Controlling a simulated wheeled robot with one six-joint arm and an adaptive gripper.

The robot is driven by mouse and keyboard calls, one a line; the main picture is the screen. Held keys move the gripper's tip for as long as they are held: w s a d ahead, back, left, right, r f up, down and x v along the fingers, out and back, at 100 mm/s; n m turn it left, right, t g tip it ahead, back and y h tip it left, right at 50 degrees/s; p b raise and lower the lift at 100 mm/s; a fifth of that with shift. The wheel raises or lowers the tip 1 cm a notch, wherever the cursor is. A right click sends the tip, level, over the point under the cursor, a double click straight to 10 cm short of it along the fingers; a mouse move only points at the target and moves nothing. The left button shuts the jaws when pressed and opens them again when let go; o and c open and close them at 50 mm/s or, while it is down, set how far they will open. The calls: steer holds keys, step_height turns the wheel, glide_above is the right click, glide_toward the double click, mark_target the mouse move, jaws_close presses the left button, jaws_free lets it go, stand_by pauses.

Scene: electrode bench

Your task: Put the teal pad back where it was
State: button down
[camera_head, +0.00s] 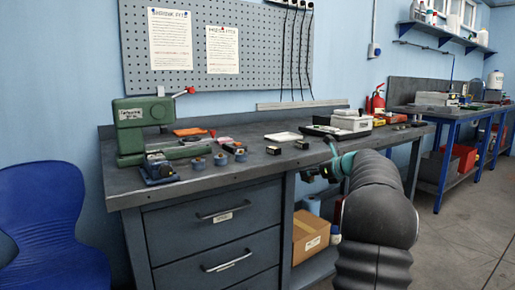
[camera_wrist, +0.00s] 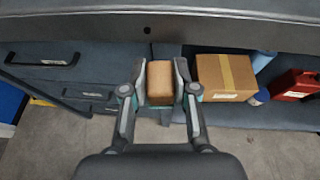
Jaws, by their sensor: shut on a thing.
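In the wrist view, my gripper (camera_wrist: 160,88) is shut on a small tan-brown block (camera_wrist: 160,82), one finger against each side. Its end face is a darker brown. It is held in the air in front of the bench, with the open lower shelf and floor below. In the head view, my gripper (camera_head: 318,173) is at the bench's front edge, partly hidden by my arm, and the block cannot be made out there. I see no separate teal pad; the only teal is on my gripper and wrist.
The grey bench (camera_head: 262,166) holds a green press (camera_head: 140,130), several blue-grey rolls (camera_head: 221,159), small dark blocks (camera_head: 273,150), a white tray (camera_head: 283,137) and a balance-like box (camera_head: 351,121). A cardboard box (camera_wrist: 226,78) sits on the lower shelf. The bench front is partly clear.

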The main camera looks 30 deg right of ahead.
steer(key=s+d+r, duration=0.2)
steer(key=s+r, duration=0.1)
steer(key=r, duration=0.7)
steer(key=s+d+r, duration=0.2)
steer(key=s+r, duration=0.2)
steer(key=r, duration=0.6)
steer(key=shift+s+d+r, duration=0.15)
steer(key=shift+s+d, duration=0.1)
steer(key=shift+s, duration=0.05)
steer(key=shift+s, duration=0.15)
steer(key=shift+s+a+f+m+h, duration=0.2)
steer(key=shift+f+m+h, duration=0.1)
steer(key=shift+m+h, duration=0.35)
